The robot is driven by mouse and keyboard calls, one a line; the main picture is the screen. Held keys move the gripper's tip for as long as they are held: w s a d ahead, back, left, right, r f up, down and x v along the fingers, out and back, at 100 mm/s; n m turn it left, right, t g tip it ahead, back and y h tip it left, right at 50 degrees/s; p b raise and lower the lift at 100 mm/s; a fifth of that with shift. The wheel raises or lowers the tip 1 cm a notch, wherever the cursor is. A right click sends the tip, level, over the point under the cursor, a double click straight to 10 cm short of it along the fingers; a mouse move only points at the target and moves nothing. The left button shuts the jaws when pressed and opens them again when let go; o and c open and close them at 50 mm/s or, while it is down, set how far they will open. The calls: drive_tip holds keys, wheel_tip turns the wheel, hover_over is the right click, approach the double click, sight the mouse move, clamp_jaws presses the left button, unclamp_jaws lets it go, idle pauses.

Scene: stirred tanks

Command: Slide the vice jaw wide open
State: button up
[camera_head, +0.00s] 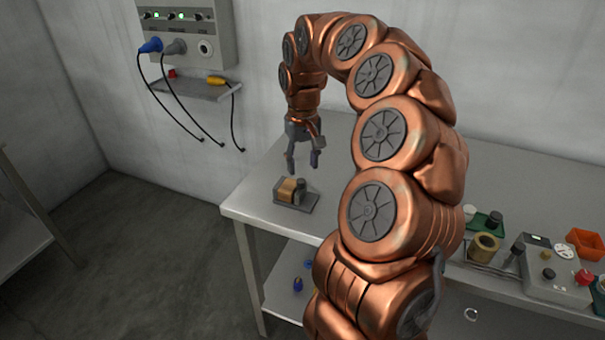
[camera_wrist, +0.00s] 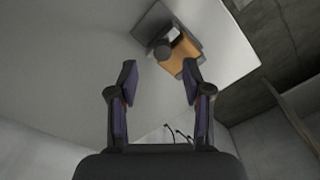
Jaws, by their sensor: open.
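The small vice (camera_head: 296,207) stands on the left end of the metal table (camera_head: 262,205). It has a dark grey base, a tan-brown block (camera_head: 287,190) and a dark grey part (camera_head: 305,190) close beside the block on the right. I cannot tell which part is the sliding jaw or how wide the gap is. My gripper (camera_head: 302,165) hangs open and empty above the vice, fingers pointing down, apart from it. In the wrist view the vice (camera_wrist: 163,47) shows beyond the open fingertips of my gripper (camera_wrist: 160,78), near the table edge, with the tan-brown block (camera_wrist: 184,52) toward the right finger.
A wall panel (camera_head: 185,30) with plugs and hanging cables is at the upper left. On the right of the table are a brass-coloured cylinder (camera_head: 484,248), an orange tray (camera_head: 585,243) and a grey control box (camera_head: 556,275). The tabletop around the vice is clear.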

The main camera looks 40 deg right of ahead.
sight(302, 181)
wheel_tip(302, 181, up, 7)
idle(0.4)
idle(0.4)
